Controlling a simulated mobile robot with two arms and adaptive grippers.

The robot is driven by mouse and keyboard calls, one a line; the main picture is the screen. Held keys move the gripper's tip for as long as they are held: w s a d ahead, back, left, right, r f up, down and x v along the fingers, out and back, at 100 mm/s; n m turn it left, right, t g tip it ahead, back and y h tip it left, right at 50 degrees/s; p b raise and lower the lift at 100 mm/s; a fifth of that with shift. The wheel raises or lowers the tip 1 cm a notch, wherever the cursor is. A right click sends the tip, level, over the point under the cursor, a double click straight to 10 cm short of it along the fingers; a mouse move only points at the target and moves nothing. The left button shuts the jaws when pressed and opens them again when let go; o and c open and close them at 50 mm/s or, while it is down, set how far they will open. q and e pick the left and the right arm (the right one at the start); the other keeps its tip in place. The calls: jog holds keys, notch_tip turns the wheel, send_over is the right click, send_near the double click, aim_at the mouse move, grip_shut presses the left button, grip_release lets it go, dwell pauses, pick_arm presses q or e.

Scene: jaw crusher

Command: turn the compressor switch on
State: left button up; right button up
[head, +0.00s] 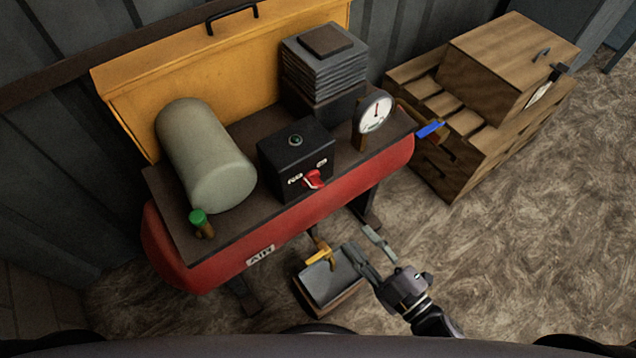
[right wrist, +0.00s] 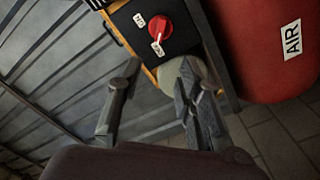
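The compressor has a red tank (head: 340,190) marked AIR under a dark top plate. A black switch box (head: 285,158) stands on the plate, with a red rotary switch (head: 314,179) on its front and a small white label on each side. In the right wrist view the switch (right wrist: 160,28) is turned on its side, with its white mark by the lower label. My right gripper (head: 369,248) is in front of and below the tank, apart from the switch. In the right wrist view its fingers (right wrist: 160,75) are spread and empty. My left gripper is out of view.
A pale cylinder (head: 205,155), a round gauge (head: 376,112) and a blue-handled valve (head: 430,130) surround the box. A tray-like box with a yellow handle (head: 320,254) is beside my right gripper. Wooden crates (head: 500,65) stand right; the floor (head: 520,220) at right is clear.

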aim_at(317, 187)
jog(key=p+x, duration=0.1)
jog(key=x, duration=1.5)
jog(key=shift+w+a+f, duration=0.1)
jog(key=shift+w+a, duration=0.1)
jog(key=shift+w, duration=0.15)
jog(key=shift+c, duration=0.5)
grip_shut()
